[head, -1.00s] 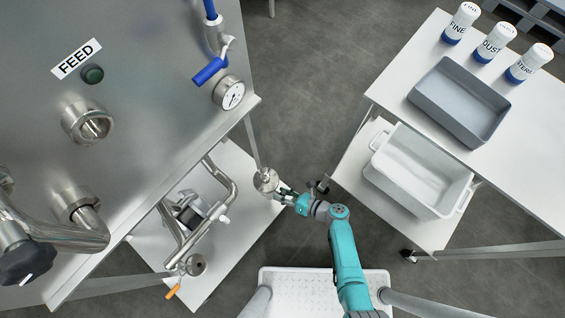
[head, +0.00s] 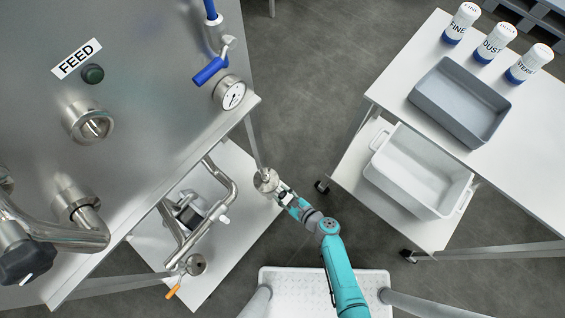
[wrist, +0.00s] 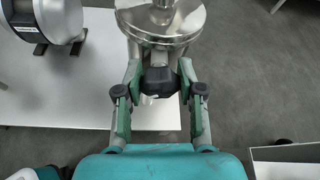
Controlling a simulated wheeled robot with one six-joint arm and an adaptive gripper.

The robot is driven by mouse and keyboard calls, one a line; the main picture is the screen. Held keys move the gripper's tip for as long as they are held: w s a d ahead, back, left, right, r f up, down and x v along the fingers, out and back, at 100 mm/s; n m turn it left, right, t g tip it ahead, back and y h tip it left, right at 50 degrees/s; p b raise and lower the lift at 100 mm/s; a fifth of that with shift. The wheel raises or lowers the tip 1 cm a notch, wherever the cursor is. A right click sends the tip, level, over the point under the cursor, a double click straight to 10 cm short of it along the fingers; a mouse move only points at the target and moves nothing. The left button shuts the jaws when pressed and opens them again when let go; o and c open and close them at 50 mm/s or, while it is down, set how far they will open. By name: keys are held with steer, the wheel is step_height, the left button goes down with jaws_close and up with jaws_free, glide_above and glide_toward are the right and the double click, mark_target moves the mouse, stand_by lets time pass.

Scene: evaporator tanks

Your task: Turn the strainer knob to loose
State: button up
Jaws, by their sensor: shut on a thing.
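The strainer (head: 265,179) is a round steel body at the right corner of the low white shelf beside the tank. In the wrist view its steel lid (wrist: 162,22) fills the top middle. A black knob (wrist: 159,81) sticks out from the strainer toward me. My gripper (wrist: 160,84) has its green-padded fingers on both sides of the knob and is shut on it. In the head view my gripper (head: 283,193) reaches the strainer from the lower right, and the knob is too small to make out there. No loose or tight marking is readable.
A pump (head: 190,212) and steel pipes stand on the white shelf (head: 240,238) left of the strainer. A tank leg (head: 253,140) rises close behind it. A white cart (head: 345,170) with bins stands to the right, with open floor between.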

steer(key=shift+n+t+h, duration=0.4)
steer(key=shift+n+t, duration=0.2)
steer(key=shift+n, duration=0.5)
steer(key=o, duration=1.2)
steer(key=shift+c, duration=0.2)
steer(key=v, duration=1.2)
steer(key=shift+s+a, duration=0.1)
